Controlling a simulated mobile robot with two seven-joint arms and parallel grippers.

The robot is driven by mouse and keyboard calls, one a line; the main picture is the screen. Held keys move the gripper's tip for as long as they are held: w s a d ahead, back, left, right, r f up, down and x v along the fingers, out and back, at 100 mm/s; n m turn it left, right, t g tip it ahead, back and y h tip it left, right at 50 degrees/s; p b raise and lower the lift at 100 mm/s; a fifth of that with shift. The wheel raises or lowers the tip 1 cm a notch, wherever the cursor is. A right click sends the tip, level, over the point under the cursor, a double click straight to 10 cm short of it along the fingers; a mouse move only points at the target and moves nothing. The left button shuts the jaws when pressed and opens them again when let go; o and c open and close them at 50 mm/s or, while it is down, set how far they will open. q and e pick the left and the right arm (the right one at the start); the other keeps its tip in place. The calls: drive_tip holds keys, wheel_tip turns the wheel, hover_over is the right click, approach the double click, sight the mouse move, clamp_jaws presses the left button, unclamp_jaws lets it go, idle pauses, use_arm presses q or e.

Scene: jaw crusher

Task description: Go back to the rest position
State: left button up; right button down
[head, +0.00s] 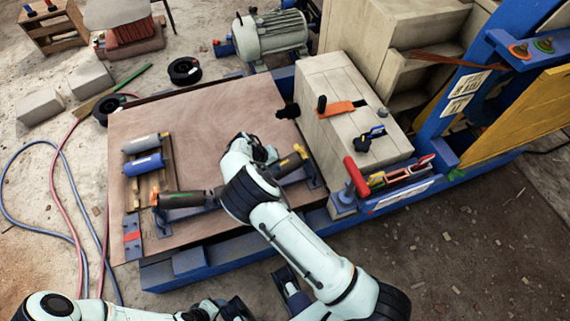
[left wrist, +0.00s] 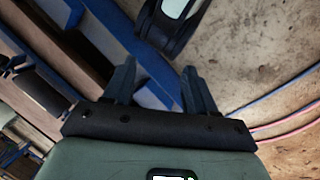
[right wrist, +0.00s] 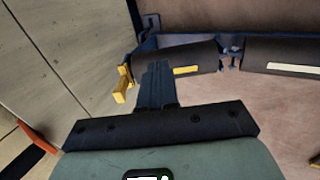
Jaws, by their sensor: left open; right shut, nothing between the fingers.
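My right arm reaches up over the brown work plate (head: 200,120) in the head view, its hand above the dark cylinders there. In the right wrist view my right gripper (right wrist: 157,85) is shut and empty, its fingertips close to a dark cylinder (right wrist: 185,58) with a yellow lever at its left end; I cannot tell whether they touch. My left gripper shows in the left wrist view (left wrist: 160,88), open and empty, pointing toward the blue frame edge and bare floor. In the head view the left arm is low at the bottom edge.
A grey and a blue cylinder (head: 143,164) lie on a rack at the plate's left. A pale block (head: 350,110) carrying an orange tool and clamps stands right of the plate. A blue base frame (head: 210,268) edges the front. Hoses (head: 62,190) lie on the left floor.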

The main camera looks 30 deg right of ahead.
drive_tip(key=shift+f, duration=0.1)
drive_tip(key=shift+s, duration=0.15)
drive_tip(key=s+f+g+y+p, duration=0.1)
drive_tip(key=s+f+y+p, duration=0.2)
drive_tip(key=s, duration=0.7)
drive_tip(key=s+f+g+y+p, duration=0.1)
drive_tip(key=s+f+p, duration=0.3)
drive_tip(key=s, duration=0.5)
use_arm(q)
drive_tip(key=s+d+r+g+p, duration=0.1)
drive_tip(key=s+r+g+p, duration=0.1)
drive_tip(key=r, duration=0.8)
drive_tip(key=shift+s+d+r+h+p, duration=0.2)
drive_tip(key=shift+s+r+h+p, duration=0.3)
drive_tip(key=shift+p, duration=0.6)
use_arm(e)
drive_tip(key=s+a+r+m+t+y, duration=0.1)
drive_tip(key=s+a+r+t+y, duration=0.1)
drive_tip(key=s+a+r+y, duration=0.3)
drive_tip(key=s+a+r, duration=0.3)
drive_tip(key=s+a, duration=0.4)
drive_tip(key=a, duration=0.2)
drive_tip(key=shift+s+a, duration=0.15)
drive_tip(key=shift+s, duration=0.1)
use_arm(q)
drive_tip(key=shift+s+f, duration=0.1)
drive_tip(key=shift+f, duration=0.05)
